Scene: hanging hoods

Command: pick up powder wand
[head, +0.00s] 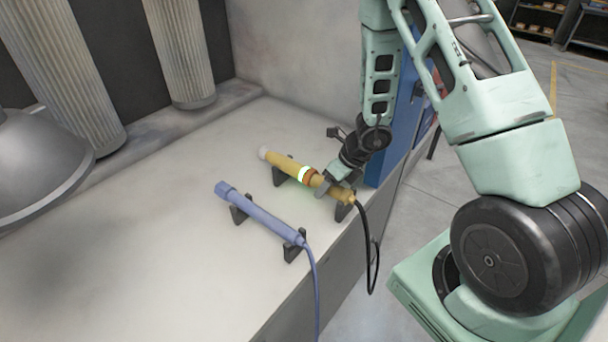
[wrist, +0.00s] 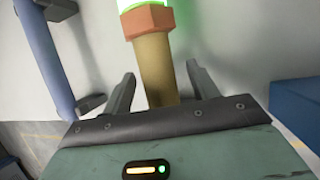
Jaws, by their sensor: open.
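A yellow wand (head: 283,163) with an orange collar and a glowing green ring lies on two dark cradles on the bench. A black hose runs from its near end. A blue wand (head: 262,217) lies on its own cradles to the left, with a blue hose. No label shows which one is the powder wand. My gripper (head: 335,184) is at the near part of the yellow wand, behind the collar. In the wrist view, my open gripper (wrist: 160,73) has one finger on each side of the yellow handle (wrist: 154,68), with gaps visible. The blue wand (wrist: 45,62) is at left.
The dark cradles (head: 291,249) stand up from the pale bench (head: 150,250). The black hose (head: 369,270) hangs over the bench edge. A blue panel (head: 390,130) stands right beside my gripper. A grey hood (head: 40,165) hangs at left.

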